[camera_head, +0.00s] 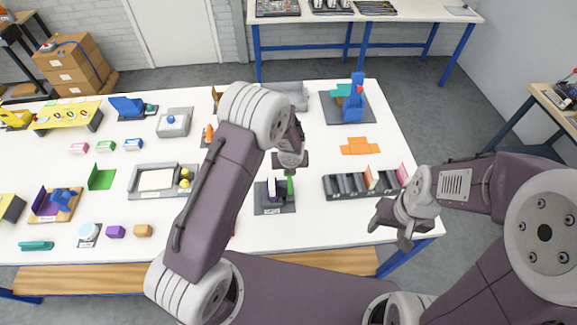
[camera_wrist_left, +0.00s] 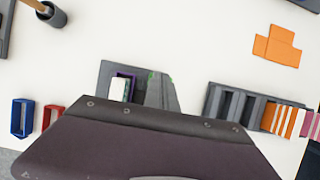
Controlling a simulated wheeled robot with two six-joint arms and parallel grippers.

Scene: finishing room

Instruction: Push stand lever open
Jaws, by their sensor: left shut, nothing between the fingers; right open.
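The small stand (camera_head: 274,207) is a dark base on the white table, holding a white and purple piece, with an upright green part (camera_head: 290,187) at its right that may be the lever. My left gripper (camera_head: 291,162) is shut and empty, just above and behind the stand in the head view; I cannot tell whether it touches. In the left wrist view, the stand (camera_wrist_left: 107,72) shows beyond my dark gripper body, which hides its near part. Only green specks of the green part show there. My right gripper (camera_head: 398,232) is open and empty at the table's front right edge.
A dark slotted rack (camera_head: 345,187) with colored plates stands right of the stand. An orange flat piece (camera_head: 360,146) and a blue fixture (camera_head: 353,105) lie behind it. A grey tray (camera_head: 137,181) is to the left. Bare table lies between stand and rack.

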